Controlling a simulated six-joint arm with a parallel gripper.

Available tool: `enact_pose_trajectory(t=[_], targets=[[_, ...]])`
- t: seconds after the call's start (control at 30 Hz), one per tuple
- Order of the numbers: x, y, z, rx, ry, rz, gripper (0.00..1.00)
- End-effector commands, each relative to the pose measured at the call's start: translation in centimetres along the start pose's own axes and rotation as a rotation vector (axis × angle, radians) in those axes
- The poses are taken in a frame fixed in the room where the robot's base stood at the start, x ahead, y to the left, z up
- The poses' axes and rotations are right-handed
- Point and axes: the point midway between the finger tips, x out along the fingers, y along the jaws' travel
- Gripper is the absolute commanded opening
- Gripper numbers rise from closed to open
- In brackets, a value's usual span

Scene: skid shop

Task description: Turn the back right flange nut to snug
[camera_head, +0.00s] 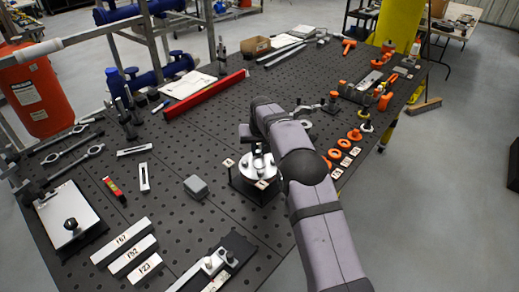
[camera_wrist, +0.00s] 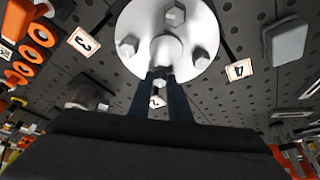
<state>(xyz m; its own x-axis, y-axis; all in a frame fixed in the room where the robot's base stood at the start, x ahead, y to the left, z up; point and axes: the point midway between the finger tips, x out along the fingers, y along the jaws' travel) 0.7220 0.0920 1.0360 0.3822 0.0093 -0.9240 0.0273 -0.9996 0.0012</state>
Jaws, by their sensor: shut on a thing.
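The round silver flange (camera_head: 262,169) sits on a dark stand near the middle of the table. In the wrist view, the flange (camera_wrist: 185,40) fills the top centre around a raised hub, with hex nuts on its face. My gripper (camera_wrist: 161,84) has its two dark fingers on either side of the back right flange nut (camera_wrist: 160,82), shut on it. The other nuts (camera_wrist: 175,14), (camera_wrist: 127,46) and (camera_wrist: 201,57) stand clear of the fingers. In the head view, my arm hides the fingertips and the held nut.
Orange rings (camera_head: 342,145) lie to the right, past my arm. A red bar (camera_head: 206,95) lies behind.

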Motion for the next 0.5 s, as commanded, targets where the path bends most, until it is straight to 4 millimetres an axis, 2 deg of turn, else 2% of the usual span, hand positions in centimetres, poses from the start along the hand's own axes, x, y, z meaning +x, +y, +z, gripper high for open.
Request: enact_pose_trajectory(t=[0.23,0.5], targets=[[-0.16,-0.26,-0.17,0.132,0.003,0.053,0.00],[-0.15,-0.33,-0.20,0.195,0.004,0.078,0.00]])
